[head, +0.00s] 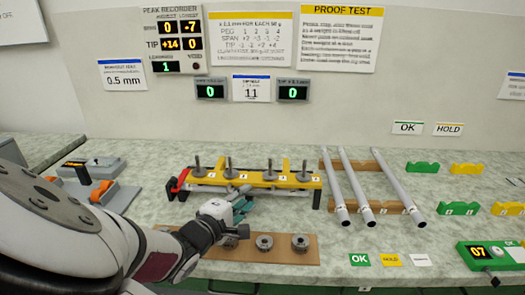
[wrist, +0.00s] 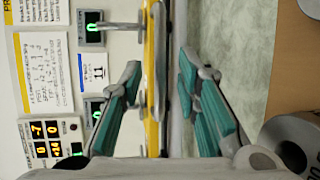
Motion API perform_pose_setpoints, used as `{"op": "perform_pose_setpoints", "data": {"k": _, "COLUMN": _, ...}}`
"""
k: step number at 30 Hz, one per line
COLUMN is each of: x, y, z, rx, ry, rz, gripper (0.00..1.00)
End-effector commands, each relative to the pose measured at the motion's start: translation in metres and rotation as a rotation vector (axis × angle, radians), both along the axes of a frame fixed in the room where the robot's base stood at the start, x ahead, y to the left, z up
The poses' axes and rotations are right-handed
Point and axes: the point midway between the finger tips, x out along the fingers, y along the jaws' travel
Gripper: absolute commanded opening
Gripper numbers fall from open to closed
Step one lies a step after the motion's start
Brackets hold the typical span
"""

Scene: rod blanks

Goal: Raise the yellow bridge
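The yellow bridge (head: 286,183) is a long bar in the middle of the bench in the head view, with several upright grey pegs along it. A red clamp-like part (head: 178,182) is at its left end. My gripper (head: 243,198) is at the bridge's front side, near its middle. In the wrist view the bridge (wrist: 152,120) runs up the picture between the two teal fingers of my gripper (wrist: 160,78). The fingers are apart, with a visible gap on each side of the bar. The bridge appears level; what lies under it is mostly hidden.
Grey round weights (head: 265,242) sit on a brown board (head: 200,255) in front, partly behind my arm. Three grey rods (head: 390,180) lie on wooden supports to the right. Green and yellow rests stand farther right. Two small wall displays (head: 210,91) read 0.

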Motion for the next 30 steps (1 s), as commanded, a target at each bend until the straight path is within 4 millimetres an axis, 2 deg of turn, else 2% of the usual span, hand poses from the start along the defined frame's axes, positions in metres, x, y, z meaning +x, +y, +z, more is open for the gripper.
{"op": "perform_pose_setpoints", "data": {"k": 6, "x": 0.024, "y": -0.012, "z": -0.006, "rx": -0.002, "ry": 0.0, "rz": -0.002, "gripper": 0.3}}
{"op": "perform_pose_setpoints", "data": {"k": 18, "x": 0.031, "y": -0.015, "z": -0.007, "rx": 0.0, "ry": 0.0, "rz": 0.0, "gripper": 0.3}}
{"op": "perform_pose_setpoints", "data": {"k": 19, "x": 0.031, "y": -0.015, "z": -0.007, "rx": 0.0, "ry": 0.0, "rz": 0.0, "gripper": 0.28}}
{"op": "perform_pose_setpoints", "data": {"k": 21, "x": 0.031, "y": -0.015, "z": -0.007, "rx": 0.0, "ry": 0.0, "rz": 0.0, "gripper": 0.12}}
{"op": "perform_pose_setpoints", "data": {"k": 23, "x": 0.031, "y": -0.015, "z": -0.006, "rx": 0.0, "ry": 0.0, "rz": 0.0, "gripper": 0.0}}
{"op": "perform_pose_setpoints", "data": {"k": 30, "x": 0.031, "y": -0.015, "z": -0.006, "rx": 0.0, "ry": 0.001, "rz": 0.0, "gripper": 0.0}}
